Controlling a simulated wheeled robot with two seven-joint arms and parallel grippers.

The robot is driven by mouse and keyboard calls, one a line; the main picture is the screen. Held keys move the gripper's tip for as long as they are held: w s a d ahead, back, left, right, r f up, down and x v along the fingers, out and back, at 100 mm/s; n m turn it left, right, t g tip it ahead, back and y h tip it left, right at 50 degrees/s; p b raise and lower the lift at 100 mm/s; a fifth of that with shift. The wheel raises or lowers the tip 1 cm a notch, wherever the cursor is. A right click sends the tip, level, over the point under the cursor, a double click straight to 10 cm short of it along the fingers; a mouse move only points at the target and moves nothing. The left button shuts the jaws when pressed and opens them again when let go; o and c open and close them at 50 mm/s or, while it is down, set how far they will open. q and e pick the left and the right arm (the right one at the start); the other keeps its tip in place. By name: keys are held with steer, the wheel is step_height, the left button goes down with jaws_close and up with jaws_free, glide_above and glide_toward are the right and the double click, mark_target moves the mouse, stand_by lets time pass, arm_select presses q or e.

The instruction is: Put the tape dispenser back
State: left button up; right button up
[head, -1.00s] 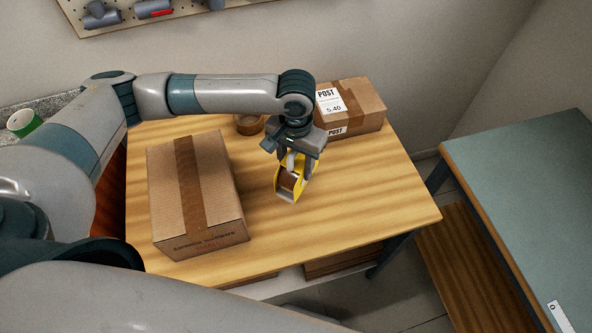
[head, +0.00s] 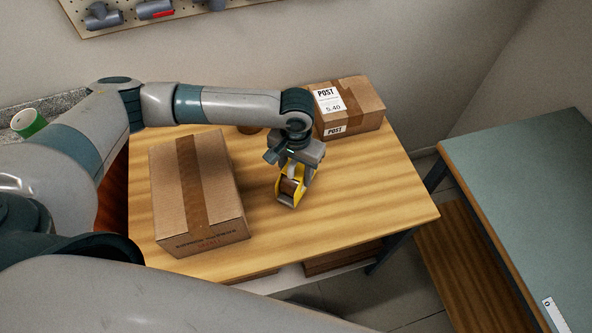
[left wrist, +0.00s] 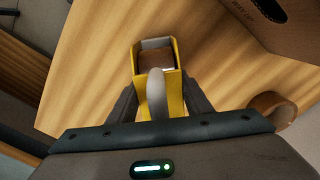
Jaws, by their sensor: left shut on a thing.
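The yellow tape dispenser (head: 287,195), with a brown tape roll in it, is in my left gripper (head: 297,172) over the right half of the wooden table (head: 350,205). In the left wrist view, both fingers of the gripper (left wrist: 160,105) are closed around the body of the dispenser (left wrist: 174,92), and its roll end points away from the palm. I cannot tell whether the dispenser touches the tabletop. My right gripper is not in view.
A large taped carton (head: 190,195) stands on the table's left. A smaller labelled carton (head: 350,105) stands at the back right. A loose brown tape roll (left wrist: 270,110) lies on the table, mostly hidden behind my arm in the head view. The front right of the table is clear.

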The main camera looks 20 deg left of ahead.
arm_select(q)
steer(key=o, duration=1.4)
steer(key=shift+f, duration=0.1)
step_height(320, 180, up, 11)
steer(key=shift+r+b, duration=0.2)
steer(key=shift+b, duration=1)
steer(key=shift+r, duration=0.45)
